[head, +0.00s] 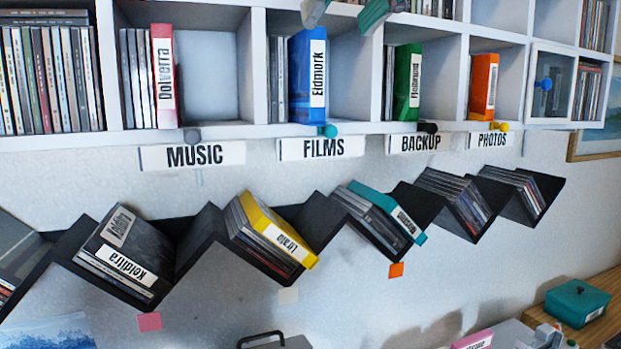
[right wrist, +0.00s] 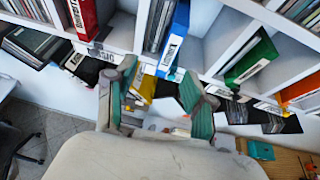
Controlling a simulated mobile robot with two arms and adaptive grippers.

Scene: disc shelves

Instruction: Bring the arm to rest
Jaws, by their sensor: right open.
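My right gripper (head: 345,12) shows at the top edge of the head view, in front of the white shelf (head: 352,127). Only its two teal and grey fingertips are in the picture, spread apart with nothing between them. In the right wrist view the same gripper (right wrist: 158,88) has its fingers wide apart and empty. The shelf compartments and, beyond the fingers, a yellow case (right wrist: 143,86) show there. The rest of the right arm is hidden in the head view. My left gripper is in neither view.
Red (head: 164,76), blue (head: 307,76), green (head: 407,83) and orange (head: 484,87) cases stand in the shelf above labels. Below, a black zigzag rack (head: 203,245) holds tilted cases, including a yellow one (head: 279,232) and a teal one (head: 388,206). A teal box (head: 577,303) sits lower right.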

